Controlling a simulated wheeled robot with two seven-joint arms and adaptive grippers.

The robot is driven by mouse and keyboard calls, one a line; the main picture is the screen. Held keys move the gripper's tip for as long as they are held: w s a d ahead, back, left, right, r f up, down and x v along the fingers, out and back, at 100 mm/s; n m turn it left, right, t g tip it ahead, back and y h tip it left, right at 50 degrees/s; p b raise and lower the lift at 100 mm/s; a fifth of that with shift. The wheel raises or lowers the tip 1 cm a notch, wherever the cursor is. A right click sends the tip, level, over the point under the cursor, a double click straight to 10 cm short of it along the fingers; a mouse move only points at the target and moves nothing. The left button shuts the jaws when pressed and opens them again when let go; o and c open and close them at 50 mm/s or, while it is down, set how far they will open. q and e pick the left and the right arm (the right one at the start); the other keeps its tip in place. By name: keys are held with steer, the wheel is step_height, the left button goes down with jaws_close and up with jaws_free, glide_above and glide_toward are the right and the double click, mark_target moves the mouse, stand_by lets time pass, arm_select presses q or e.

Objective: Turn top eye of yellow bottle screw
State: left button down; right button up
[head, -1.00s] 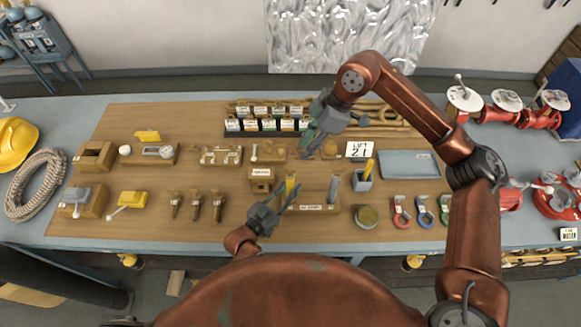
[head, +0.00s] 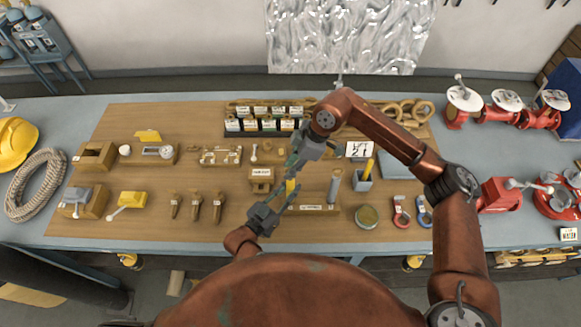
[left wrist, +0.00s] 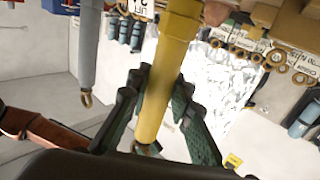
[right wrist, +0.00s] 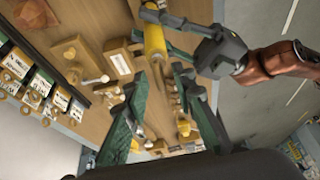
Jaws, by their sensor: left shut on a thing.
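The yellow bottle screw (head: 291,188) stands upright at the left end of a labelled wooden stand (head: 318,210) in the head view. My left gripper (head: 288,194) is shut on its body; the yellow body (left wrist: 163,85) runs between the fingers (left wrist: 160,95) in the left wrist view. My right gripper (head: 291,165) is open just above it in the head view. In the right wrist view its green fingers (right wrist: 158,80) are spread apart, with the yellow screw (right wrist: 155,42) beyond the tips. The top eye is hidden behind the right gripper in the head view.
A grey bottle screw (head: 333,186) stands at the right on the same stand. A small labelled wooden block (head: 261,180) is close on the left. A pot with a yellow marker (head: 364,180), a round tin (head: 366,216) and shackles (head: 402,212) lie to the right.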

steer(key=shift+c, duration=0.7)
jaws_close()
steer(key=shift+n, duration=0.4)
